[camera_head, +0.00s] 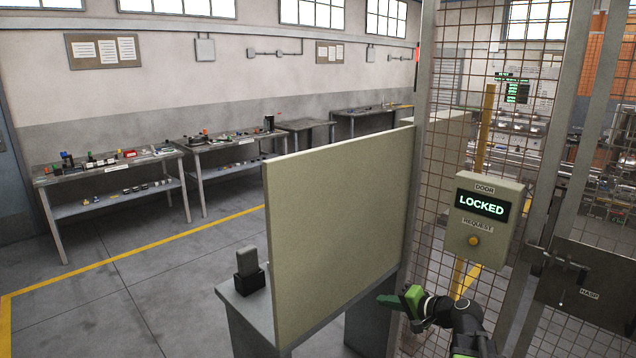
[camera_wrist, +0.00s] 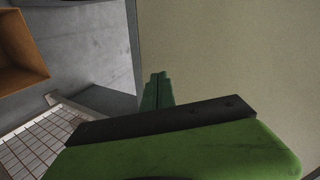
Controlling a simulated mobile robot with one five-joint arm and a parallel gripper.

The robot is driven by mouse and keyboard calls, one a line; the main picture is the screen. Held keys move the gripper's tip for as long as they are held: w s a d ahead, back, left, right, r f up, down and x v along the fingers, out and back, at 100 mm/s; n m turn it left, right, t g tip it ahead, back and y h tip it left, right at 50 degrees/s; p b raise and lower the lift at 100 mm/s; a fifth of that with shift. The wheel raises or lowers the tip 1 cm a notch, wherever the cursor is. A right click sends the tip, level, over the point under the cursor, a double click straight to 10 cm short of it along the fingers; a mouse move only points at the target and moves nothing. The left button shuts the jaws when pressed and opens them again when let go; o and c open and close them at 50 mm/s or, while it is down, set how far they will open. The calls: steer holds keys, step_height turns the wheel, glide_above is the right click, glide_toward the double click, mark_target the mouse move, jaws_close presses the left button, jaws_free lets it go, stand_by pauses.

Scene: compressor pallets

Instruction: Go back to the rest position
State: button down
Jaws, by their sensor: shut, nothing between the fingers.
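My gripper (camera_head: 393,300) shows at the lower right of the head view, with green fingers pointing left. It is in front of the lower right part of a beige panel (camera_head: 340,225), and I cannot tell whether it touches it. In the wrist view my gripper (camera_wrist: 158,78) has its two dark green fingers together, with nothing visible between them. The beige panel (camera_wrist: 235,60) fills the right of that view. No marked rest position shows.
A door box (camera_head: 484,222) reading LOCKED hangs on the mesh fence (camera_head: 450,130) above my gripper. A hasp plate (camera_head: 590,280) is at right. A small table (camera_head: 240,300) with a dark device (camera_head: 248,268) stands left of the panel. Floor (camera_head: 130,270) is open at left.

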steer(key=s+a+f+n+g+h, duration=0.1)
steer(key=s+a+f+n+g, duration=0.3)
steer(key=a, duration=0.3)
steer(key=s+a+f+n+g+h, duration=0.1)
steer(key=s+a+f+n+g, duration=0.1)
steer(key=s+a+f, duration=0.4)
steer(key=s+d+f+n+g+h, duration=0.1)
steer(key=s+d+f+g+h, duration=0.3)
steer(key=d, duration=0.4)
steer(key=shift+s+h, duration=0.85)
steer(key=shift+h, duration=0.35)
